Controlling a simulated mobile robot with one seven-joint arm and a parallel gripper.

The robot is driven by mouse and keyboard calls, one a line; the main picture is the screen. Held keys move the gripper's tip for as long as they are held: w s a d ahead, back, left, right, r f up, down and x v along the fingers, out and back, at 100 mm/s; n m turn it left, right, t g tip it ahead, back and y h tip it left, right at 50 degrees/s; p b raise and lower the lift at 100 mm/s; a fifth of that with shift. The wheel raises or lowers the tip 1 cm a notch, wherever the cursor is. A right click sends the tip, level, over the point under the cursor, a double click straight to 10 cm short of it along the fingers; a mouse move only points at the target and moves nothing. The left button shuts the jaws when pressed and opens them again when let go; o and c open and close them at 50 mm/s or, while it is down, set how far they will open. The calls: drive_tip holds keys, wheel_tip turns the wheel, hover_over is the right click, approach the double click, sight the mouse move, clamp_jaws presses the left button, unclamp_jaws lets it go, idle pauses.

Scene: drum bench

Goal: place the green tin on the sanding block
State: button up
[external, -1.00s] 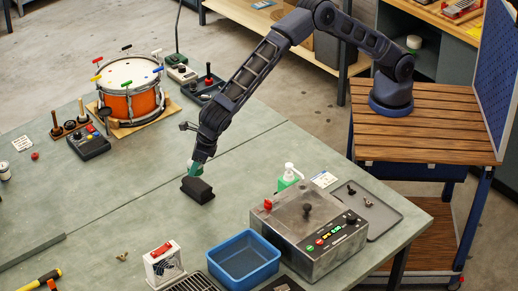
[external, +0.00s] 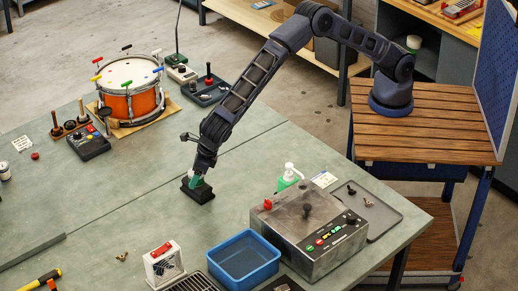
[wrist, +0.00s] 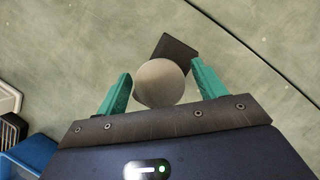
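The green tin (wrist: 160,83) shows in the wrist view only as a round pale grey top between my two teal fingers. My gripper (wrist: 161,76) has one finger close against each side of it. The dark sanding block (external: 197,193) lies on the bench in the external view, and my gripper (external: 196,183) is low over it. In the wrist view the sanding block (wrist: 176,48) shows partly beyond the tin, turned at an angle. The tin's side and its underside are hidden, so I cannot tell whether it touches the block.
A blue bin (external: 244,259), a metal control box (external: 310,230) and a green pump bottle (external: 288,178) stand to the right. A small red-topped device (external: 163,262) is in front. An orange drum (external: 131,93) stands at the far left. The bench around the block is clear.

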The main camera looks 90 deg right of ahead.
drive_tip(key=v, duration=1.2)
drive_tip(key=shift+r, duration=0.2)
drive_tip(key=s+d+r+m, duration=0.3)
drive_tip(key=d+r+m, duration=0.45)
drive_tip(key=d, duration=0.65)
drive_tip(key=s+d+r+m, duration=0.3)
drive_tip(key=d+r+m, duration=0.1)
drive_tip(key=d+r, duration=0.85)
drive_tip(key=s+d+r+m+h, duration=0.15)
drive_tip(key=s+d+m, duration=0.5)
drive_tip(key=d, duration=0.65)
drive_tip(key=s+d+f+m, duration=0.1)
drive_tip(key=s+d+m, duration=0.5)
drive_tip(key=s, duration=0.4)
drive_tip(key=s+d+f+m+y, duration=0.1)
drive_tip(key=s+d+m, duration=0.5)
drive_tip(key=s+d, duration=0.2)
drive_tip(key=s+d+f+m, duration=0.1)
drive_tip(key=s+d+m, duration=0.5)
drive_tip(key=s, duration=0.7)
drive_tip(key=shift+d+f, duration=0.3)
drive_tip(key=shift+d, duration=0.3)
